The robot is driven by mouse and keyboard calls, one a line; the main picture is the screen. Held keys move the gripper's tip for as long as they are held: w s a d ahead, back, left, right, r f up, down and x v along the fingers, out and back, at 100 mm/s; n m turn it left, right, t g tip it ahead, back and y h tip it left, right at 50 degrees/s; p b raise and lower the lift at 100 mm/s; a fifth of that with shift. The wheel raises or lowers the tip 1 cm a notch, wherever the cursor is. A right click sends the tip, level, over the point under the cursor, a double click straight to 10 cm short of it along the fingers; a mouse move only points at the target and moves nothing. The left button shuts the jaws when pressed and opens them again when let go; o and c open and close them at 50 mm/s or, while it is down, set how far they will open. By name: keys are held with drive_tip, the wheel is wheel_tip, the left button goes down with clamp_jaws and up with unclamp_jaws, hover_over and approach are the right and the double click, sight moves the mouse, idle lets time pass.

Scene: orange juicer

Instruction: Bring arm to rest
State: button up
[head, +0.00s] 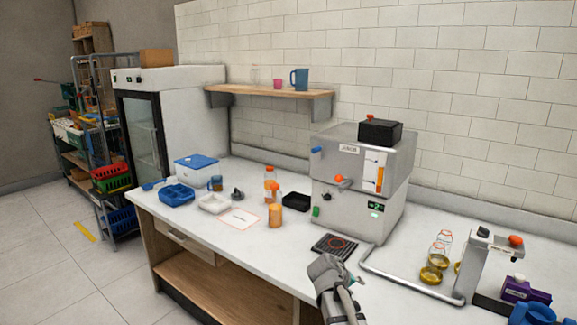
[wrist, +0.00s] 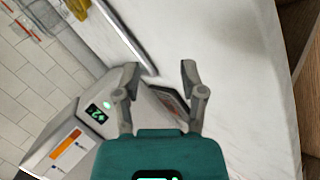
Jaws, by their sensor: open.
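My arm (head: 338,285) reaches up from the lower edge of the head view, in front of the counter near the dark drip grate. In the wrist view my gripper (wrist: 160,76) is open, its two grey fingers apart with nothing between them. The white counter and part of the juicer show behind the fingers. The grey juicer (head: 362,185) stands on the counter against the tiled wall, with a lit green display. It also shows tilted in the wrist view (wrist: 60,145). The fingertips are hard to make out in the head view.
The dark grate (head: 334,246) lies before the juicer. A bent metal pipe (head: 410,283) runs right toward a grey stand (head: 482,262) and glass flasks (head: 437,262). A wooden shelf (head: 255,92) hangs above.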

drive_tip(key=s+a+f+m+g+y+b, duration=0.25)
drive_tip(key=s+f+y, duration=0.2)
drive_tip(key=s, duration=0.45)
drive_tip(key=s+a+f+m+g+y+b, duration=0.1)
drive_tip(key=s+f+g+y, duration=0.2)
drive_tip(key=s+f, duration=0.45)
wheel_tip(320, 180, up, 15)
drive_tip(key=s+p, duration=0.1)
drive_tip(key=p, duration=1.2)
drive_tip(key=shift+s+r, duration=0.15)
drive_tip(key=shift+s, duration=0.1)
